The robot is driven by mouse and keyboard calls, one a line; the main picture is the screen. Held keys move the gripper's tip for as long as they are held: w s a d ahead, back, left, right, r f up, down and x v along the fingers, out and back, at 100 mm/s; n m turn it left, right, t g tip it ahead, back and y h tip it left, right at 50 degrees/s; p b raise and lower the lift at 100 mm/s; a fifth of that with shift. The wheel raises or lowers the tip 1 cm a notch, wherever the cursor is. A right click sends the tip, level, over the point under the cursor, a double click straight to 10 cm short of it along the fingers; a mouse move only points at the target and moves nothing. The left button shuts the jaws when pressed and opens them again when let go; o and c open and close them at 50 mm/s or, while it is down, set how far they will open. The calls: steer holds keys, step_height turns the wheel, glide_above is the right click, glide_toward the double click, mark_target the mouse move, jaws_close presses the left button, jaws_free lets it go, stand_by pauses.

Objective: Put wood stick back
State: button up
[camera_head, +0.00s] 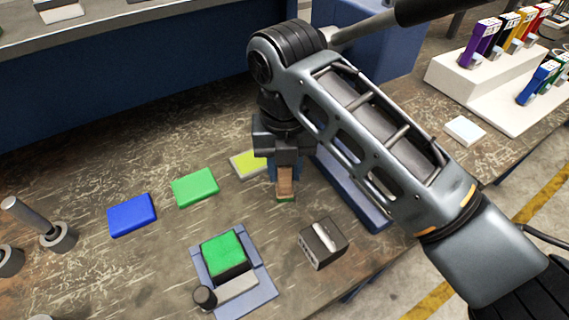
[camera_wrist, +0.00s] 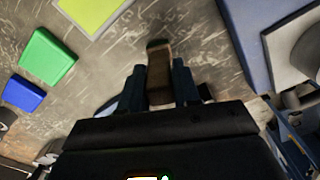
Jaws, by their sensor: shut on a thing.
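The wood stick (camera_head: 286,182) is a small brown block held upright between the fingers of my gripper (camera_head: 283,172). Its lower end sticks out below the fingertips, with a greenish edge at the bottom. In the wrist view, the stick (camera_wrist: 159,68) shows between the two dark fingers of the gripper (camera_wrist: 159,82), which are shut on it. The stick's lower end is near the worktop; I cannot tell whether it touches. The upper part of the stick is hidden by the gripper.
A yellow-topped pad (camera_head: 245,163), a green block (camera_head: 195,187) and a blue block (camera_head: 132,214) lie left of the gripper. A blue stand with a green pad (camera_head: 225,250) and a dark slotted box (camera_head: 323,241) stand in front. White pipette racks (camera_head: 470,80) are at right.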

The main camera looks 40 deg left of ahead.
steer(key=o, duration=1.1)
steer(key=shift+c, duration=0.2)
step_height(320, 180, up, 10)
steer(key=p, duration=0.7)
steer(key=shift+p, duration=0.3)
steer(key=shift+r, duration=1.05)
